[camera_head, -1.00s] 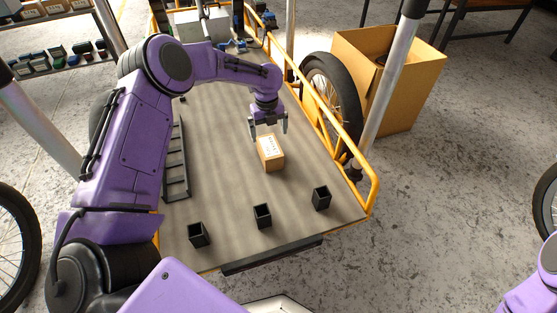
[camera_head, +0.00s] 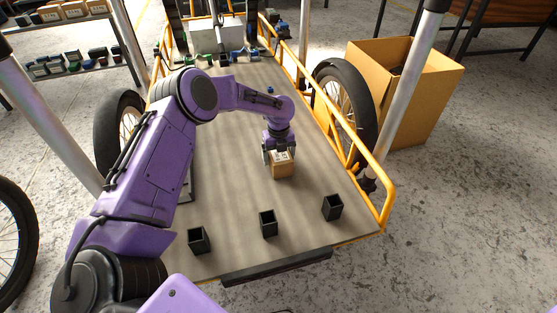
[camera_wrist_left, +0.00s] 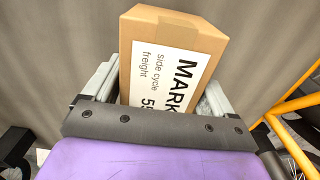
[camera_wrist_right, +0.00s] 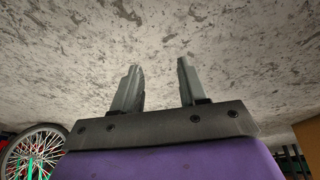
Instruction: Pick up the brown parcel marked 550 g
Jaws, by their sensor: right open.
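The brown parcel (camera_head: 283,170) is on the grey cargo bed of the bike. In the left wrist view the parcel (camera_wrist_left: 206,35) has a white label with "MARK", "side cycle freight" and a number beginning "55"; the rest is hidden by the gripper. My left gripper (camera_head: 279,157) is over the parcel, with one finger on each side of it. The left wrist view shows the fingers (camera_wrist_left: 160,90) close against its sides; whether they grip it I cannot tell. My right gripper (camera_wrist_right: 160,85) is open and empty above the concrete floor.
Three small black open bins (camera_head: 198,240) (camera_head: 268,223) (camera_head: 332,207) stand near the bed's front edge. An orange rail (camera_head: 345,130) runs along the right side. A large cardboard box (camera_head: 425,100) stands on the floor beyond it. Small items line the bed's far end.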

